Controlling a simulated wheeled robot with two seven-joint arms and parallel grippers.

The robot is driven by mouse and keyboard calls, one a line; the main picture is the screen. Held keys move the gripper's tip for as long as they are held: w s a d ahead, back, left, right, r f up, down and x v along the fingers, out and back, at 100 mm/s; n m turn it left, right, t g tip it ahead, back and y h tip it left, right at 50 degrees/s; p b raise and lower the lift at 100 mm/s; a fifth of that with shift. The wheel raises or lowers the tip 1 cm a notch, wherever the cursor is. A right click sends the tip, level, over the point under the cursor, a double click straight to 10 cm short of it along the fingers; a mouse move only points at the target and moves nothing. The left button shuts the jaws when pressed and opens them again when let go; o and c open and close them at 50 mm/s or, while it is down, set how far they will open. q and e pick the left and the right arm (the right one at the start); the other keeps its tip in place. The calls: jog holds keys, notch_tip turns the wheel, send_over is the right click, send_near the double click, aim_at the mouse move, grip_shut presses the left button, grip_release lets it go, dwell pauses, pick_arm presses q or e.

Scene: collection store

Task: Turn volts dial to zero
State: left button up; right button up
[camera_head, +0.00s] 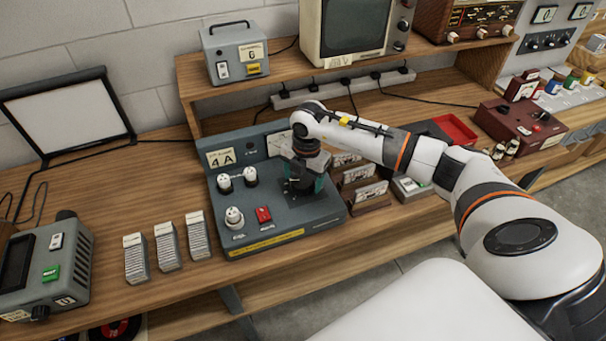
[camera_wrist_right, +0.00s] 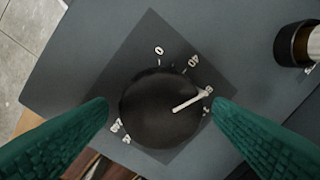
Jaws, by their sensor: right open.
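The grey power supply box (camera_head: 270,215) marked "4 A" stands on the wooden bench in the head view. Its volts dial (camera_wrist_right: 160,112) is a round black knob on a dark square plate in the right wrist view. The dial's white pointer points right, at a partly hidden mark; the "0" mark is at the top and "40" at the upper right. My right gripper (camera_head: 305,180) is over the box's right part and hides the dial in the head view. Its green fingers (camera_wrist_right: 158,107) are open, one on each side of the knob; contact cannot be told. My left gripper is not in view.
White knobs (camera_head: 235,217) and a red switch (camera_head: 263,214) are on the box's left part. Card racks (camera_head: 362,185) stand close on its right, grey ribbed blocks (camera_head: 168,246) on its left. A shelf (camera_head: 240,88) with instruments rises behind.

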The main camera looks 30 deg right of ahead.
jog(key=shift+f, duration=0.35)
jog(key=c, duration=1)
jog(key=shift+o, duration=0.2)
